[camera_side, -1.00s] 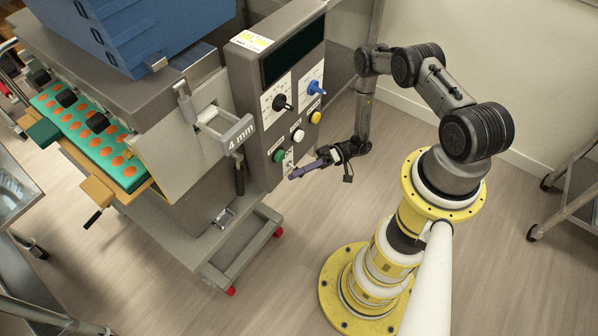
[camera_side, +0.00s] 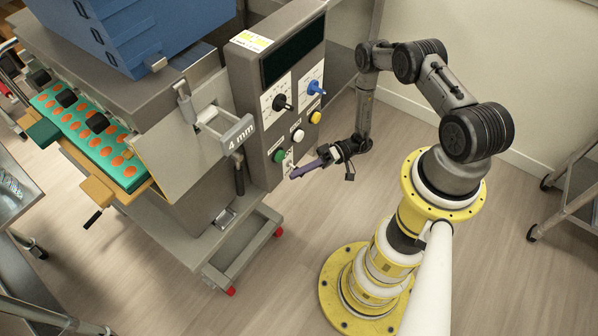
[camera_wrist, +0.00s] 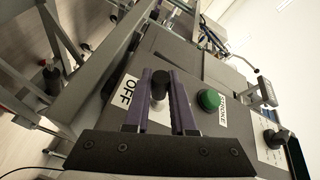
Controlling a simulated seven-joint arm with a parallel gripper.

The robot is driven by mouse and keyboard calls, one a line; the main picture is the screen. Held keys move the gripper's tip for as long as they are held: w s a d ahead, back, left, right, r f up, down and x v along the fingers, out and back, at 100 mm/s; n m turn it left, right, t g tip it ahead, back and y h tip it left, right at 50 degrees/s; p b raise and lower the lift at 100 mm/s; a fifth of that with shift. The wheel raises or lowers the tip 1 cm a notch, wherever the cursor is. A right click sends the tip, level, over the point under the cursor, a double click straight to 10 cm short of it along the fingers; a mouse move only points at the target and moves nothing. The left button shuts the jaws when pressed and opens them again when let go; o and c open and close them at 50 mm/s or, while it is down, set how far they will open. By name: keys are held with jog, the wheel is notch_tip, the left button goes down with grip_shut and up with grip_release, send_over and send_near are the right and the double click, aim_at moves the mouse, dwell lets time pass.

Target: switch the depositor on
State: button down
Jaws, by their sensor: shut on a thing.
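The depositor's control panel (camera_side: 262,130) stands upright on the right side of the machine. At its low end is a small power switch with a black knob (camera_wrist: 160,82), beside a white OFF label (camera_wrist: 128,90). My gripper (camera_side: 294,176) reaches the panel from the right, just below the green button (camera_side: 279,156). In the wrist view, the two purple fingers of my gripper (camera_wrist: 160,92) stand on either side of the black knob and are shut on it. The switch's lower part is hidden between the fingers, so its exact position is hard to tell.
The green button, labelled STROKE (camera_wrist: 210,100), is close beside one finger. A white button (camera_side: 298,136), a yellow button (camera_side: 315,117), a black knob (camera_side: 282,102) and a blue knob (camera_side: 316,88) sit higher on the panel.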

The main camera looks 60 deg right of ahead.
jog(key=r+m, duration=0.1)
jog(key=m, duration=0.1)
jog(key=m+g+h, duration=0.1)
jog(key=m, duration=0.1)
jog(key=shift+s+r+g+h, duration=0.1)
jog(key=shift+r+g+h, duration=0.2)
jog(key=shift+r, duration=0.1)
jog(key=shift+r+m+g+h, duration=0.2)
jog(key=shift+r+m+g, duration=0.2)
jog(key=shift+m, duration=0.35)
jog(key=shift+r+m+g+h, duration=0.25)
jog(key=shift+m+g, duration=0.15)
jog(key=shift+m, duration=0.35)
jog(key=shift+w, duration=0.2)
jog(key=c, duration=0.8)
grip_release()
jog(key=shift+o, duration=0.2)
jog(key=shift+d, duration=0.1)
jog(key=v, duration=1.3)
jog(key=shift+d+r, duration=0.15)
jog(key=shift+d, duration=0.2)
jog(key=shift+s, duration=0.1)
